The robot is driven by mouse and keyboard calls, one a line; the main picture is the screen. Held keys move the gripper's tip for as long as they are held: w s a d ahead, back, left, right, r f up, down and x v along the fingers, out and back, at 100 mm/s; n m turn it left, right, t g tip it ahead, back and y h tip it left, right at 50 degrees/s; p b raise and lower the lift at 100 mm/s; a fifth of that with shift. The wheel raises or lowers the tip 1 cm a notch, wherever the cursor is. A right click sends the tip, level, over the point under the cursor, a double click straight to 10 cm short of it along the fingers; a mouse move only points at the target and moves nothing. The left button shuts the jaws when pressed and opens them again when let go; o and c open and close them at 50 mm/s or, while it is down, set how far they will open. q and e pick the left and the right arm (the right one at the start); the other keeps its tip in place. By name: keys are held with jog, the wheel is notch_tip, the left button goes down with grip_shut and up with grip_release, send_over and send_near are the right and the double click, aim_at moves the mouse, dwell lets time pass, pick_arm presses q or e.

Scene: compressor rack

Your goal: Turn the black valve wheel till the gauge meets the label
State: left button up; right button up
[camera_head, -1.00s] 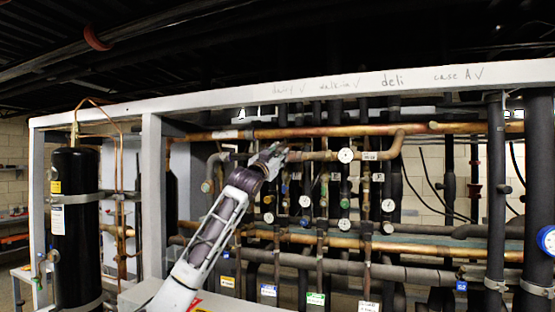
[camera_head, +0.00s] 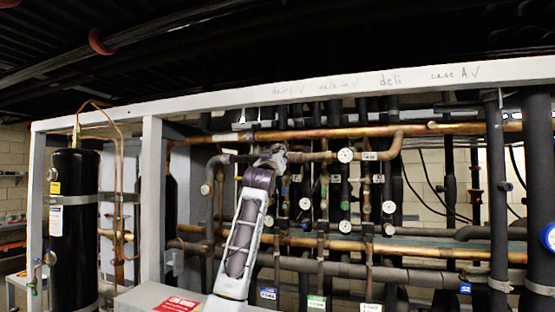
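One arm of mine rises from the bottom, left of centre; I take it as my left. Its gripper (camera_head: 273,155) is at the upper copper pipe, small and partly hidden behind its own wrist. I cannot tell whether its fingers are open or shut, or whether they touch anything. I cannot make out the black valve wheel; it may be hidden behind the gripper. A white round gauge (camera_head: 345,155) sits right of the gripper, with a small pale label (camera_head: 370,156) beside it. The gauge's reading is too small to tell. My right gripper is not in view.
Several more gauges, such as a white one (camera_head: 388,207), sit among dense vertical pipes. A white frame beam (camera_head: 330,88) crosses above, and a white post (camera_head: 151,200) stands left of the arm. A black tank (camera_head: 75,225) stands far left.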

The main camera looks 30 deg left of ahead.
pick_arm(q)
jog(key=shift+n+g+y, duration=0.4)
jog(key=shift+n+y, duration=0.3)
jog(key=shift+n, duration=0.6)
jog(key=o, duration=1.1)
jog(key=shift+s, duration=0.15)
jog(key=shift+v, duration=5.9)
